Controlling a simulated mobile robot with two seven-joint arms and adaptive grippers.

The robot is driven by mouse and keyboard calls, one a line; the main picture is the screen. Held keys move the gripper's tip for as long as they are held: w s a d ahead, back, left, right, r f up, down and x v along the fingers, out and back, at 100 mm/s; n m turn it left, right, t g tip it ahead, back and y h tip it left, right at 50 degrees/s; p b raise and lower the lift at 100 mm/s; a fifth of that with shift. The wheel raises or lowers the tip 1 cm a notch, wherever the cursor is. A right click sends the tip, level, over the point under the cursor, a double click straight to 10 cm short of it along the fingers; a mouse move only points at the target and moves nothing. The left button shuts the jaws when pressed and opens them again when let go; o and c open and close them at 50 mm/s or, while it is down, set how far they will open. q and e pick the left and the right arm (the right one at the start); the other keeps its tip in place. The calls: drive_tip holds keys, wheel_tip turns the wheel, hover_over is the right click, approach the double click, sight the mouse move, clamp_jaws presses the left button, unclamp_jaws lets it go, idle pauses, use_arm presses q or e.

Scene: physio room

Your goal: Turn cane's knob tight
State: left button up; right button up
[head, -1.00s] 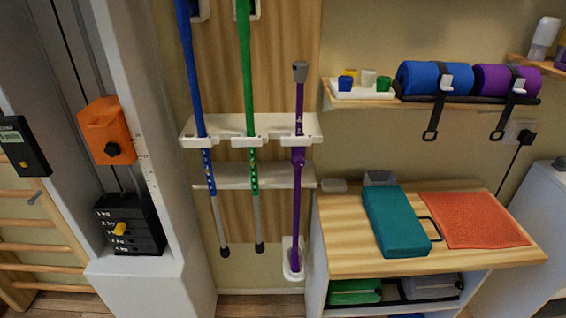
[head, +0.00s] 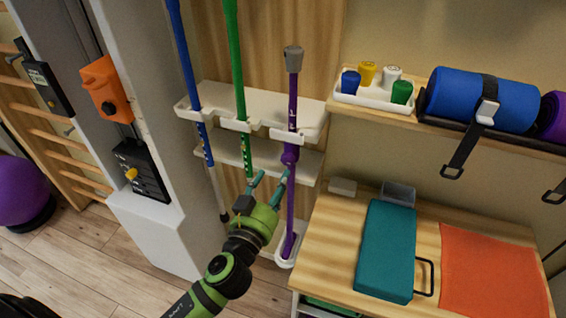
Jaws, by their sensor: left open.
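A purple cane (head: 292,117) with a grey top stands upright in the white wall rack (head: 258,104), its foot in a white holder (head: 287,254). Its purple knob (head: 290,155) sits on the shaft just below the rack's upper shelf. My left gripper (head: 273,176) is open, with teal fingers pointing up, just below and left of the knob. One finger overlaps the edge of the shaft in the picture; I cannot tell whether it touches. My right gripper is not in view.
A green cane (head: 239,70) and a blue cane (head: 186,60) hang left of the purple one. A wooden cabinet top (head: 325,235) with a teal block (head: 387,245) and an orange towel (head: 490,270) stands at right. A shelf tray (head: 372,96) is above.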

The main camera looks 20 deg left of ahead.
sight(286, 163)
use_arm(q)
drive_tip(key=w, duration=0.2)
drive_tip(key=w+p, duration=0.1)
drive_tip(key=w, duration=0.2)
drive_tip(key=shift+w+d, duration=0.2)
drive_tip(key=shift+w, duration=0.1)
drive_tip(key=shift+w+f+p, duration=0.1)
drive_tip(key=shift+w+p, duration=0.25)
drive_tip(key=shift+w, duration=0.15)
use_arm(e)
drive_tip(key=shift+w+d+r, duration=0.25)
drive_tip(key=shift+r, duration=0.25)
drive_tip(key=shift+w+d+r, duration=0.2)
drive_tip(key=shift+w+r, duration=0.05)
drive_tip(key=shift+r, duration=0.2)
use_arm(q)
drive_tip(key=c, duration=1.2)
